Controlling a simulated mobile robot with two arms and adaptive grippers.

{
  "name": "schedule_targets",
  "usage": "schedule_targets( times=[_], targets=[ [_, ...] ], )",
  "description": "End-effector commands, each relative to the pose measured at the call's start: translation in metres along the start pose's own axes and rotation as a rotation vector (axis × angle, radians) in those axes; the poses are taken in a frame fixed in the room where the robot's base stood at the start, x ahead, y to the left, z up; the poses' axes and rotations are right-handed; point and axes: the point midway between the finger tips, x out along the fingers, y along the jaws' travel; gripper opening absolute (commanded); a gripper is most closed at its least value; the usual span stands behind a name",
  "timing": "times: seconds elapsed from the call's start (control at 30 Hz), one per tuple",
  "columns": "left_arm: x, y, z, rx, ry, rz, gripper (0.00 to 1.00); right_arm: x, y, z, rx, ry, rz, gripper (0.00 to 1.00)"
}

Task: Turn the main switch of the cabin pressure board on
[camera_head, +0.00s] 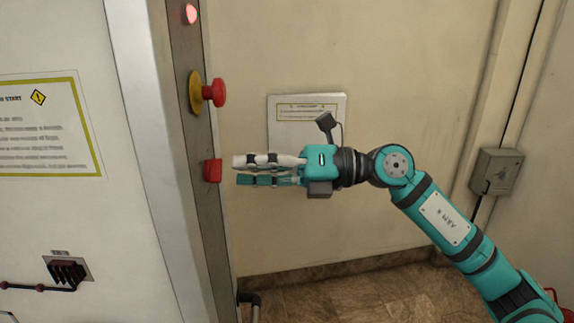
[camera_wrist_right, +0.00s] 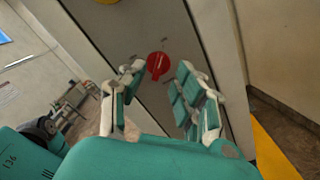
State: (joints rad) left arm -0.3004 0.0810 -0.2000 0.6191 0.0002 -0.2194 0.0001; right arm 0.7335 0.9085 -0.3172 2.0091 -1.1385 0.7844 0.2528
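A red switch knob (camera_head: 212,171) sits low on the narrow grey metal board (camera_head: 200,135), below a red mushroom button. It also shows in the right wrist view (camera_wrist_right: 158,65), with a pale line across its face. My right gripper (camera_head: 238,170) reaches in from the right, level with the knob, its fingertips just short of it in the head view. In the right wrist view the fingers (camera_wrist_right: 159,72) are spread apart with the knob between and beyond their tips, and nothing is held. My left gripper is not in view.
Above the knob are the red mushroom button (camera_head: 218,92) on a yellow base and a lit red lamp (camera_head: 190,13). A paper holder (camera_head: 307,103) hangs on the wall behind my right gripper. A grey box (camera_head: 496,171) is on the right wall. A black lever (camera_head: 65,272) is at lower left.

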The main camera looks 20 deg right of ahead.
Motion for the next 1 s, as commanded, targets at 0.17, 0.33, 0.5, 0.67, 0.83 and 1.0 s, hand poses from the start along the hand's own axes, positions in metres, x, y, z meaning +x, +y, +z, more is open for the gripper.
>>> schedule_targets(
  times=[0.17, 0.33, 0.5, 0.67, 0.83, 1.0],
  targets=[
    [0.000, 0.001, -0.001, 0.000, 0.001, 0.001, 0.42, -0.042, -0.002, -0.001, 0.002, 0.000, -0.006, 0.32],
    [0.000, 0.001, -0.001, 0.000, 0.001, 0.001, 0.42, -0.069, -0.002, 0.000, 0.002, 0.000, -0.003, 0.32],
    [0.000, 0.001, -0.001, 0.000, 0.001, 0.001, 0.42, -0.082, 0.000, 0.000, 0.000, 0.000, -0.001, 0.32],
    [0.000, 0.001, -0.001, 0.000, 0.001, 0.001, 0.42, -0.084, 0.000, 0.001, -0.001, -0.001, 0.001, 0.32],
    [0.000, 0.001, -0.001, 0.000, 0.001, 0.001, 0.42, -0.084, 0.000, 0.001, -0.001, -0.001, 0.001, 0.32],
    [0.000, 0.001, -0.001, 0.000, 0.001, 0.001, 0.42, -0.084, 0.000, 0.001, -0.001, -0.001, 0.001, 0.32]
  ],
)
